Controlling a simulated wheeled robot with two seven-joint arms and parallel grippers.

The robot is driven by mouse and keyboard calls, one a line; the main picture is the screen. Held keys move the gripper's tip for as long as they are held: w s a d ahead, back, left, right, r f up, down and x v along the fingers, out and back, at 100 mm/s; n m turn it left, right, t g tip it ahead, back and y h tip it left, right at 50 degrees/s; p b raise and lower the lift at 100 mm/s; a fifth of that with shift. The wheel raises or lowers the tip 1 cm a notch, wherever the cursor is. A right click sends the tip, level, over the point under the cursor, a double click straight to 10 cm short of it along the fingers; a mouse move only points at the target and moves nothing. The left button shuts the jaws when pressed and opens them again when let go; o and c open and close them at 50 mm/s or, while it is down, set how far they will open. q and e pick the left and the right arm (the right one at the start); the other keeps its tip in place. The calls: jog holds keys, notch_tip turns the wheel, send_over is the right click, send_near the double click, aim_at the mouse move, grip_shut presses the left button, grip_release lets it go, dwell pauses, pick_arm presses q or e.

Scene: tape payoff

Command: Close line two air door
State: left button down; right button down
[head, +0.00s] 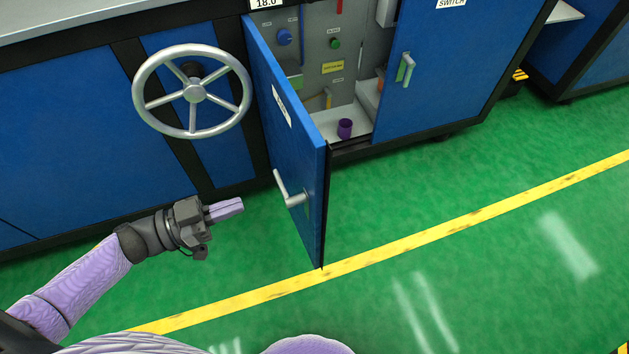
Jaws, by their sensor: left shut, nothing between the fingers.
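A blue cabinet door (290,135) stands wide open, swung out from the cabinet toward me. It has a silver lever handle (292,190) and a small white label (281,105) too small to read. I cannot tell from the label which line it belongs to. My left gripper (228,209) is shut and empty, left of the door and apart from it, a little left of and below the handle. My right gripper is not in view.
The open compartment holds a blue knob (284,37), a green knob (335,43) and a purple cup (345,128). A silver handwheel (193,91) juts out left of the door. A second blue door (440,75) is closed. The green floor (450,275) right of the open door is clear.

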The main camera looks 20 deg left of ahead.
aim_at(311, 178)
pick_arm(q)
jog(key=b+x, duration=0.3)
jog(key=x, duration=0.8)
jog(key=shift+w+d+f, duration=0.1)
jog(key=shift+w, duration=0.15)
jog(key=shift+w+d, duration=0.25)
jog(key=shift+d, duration=0.1)
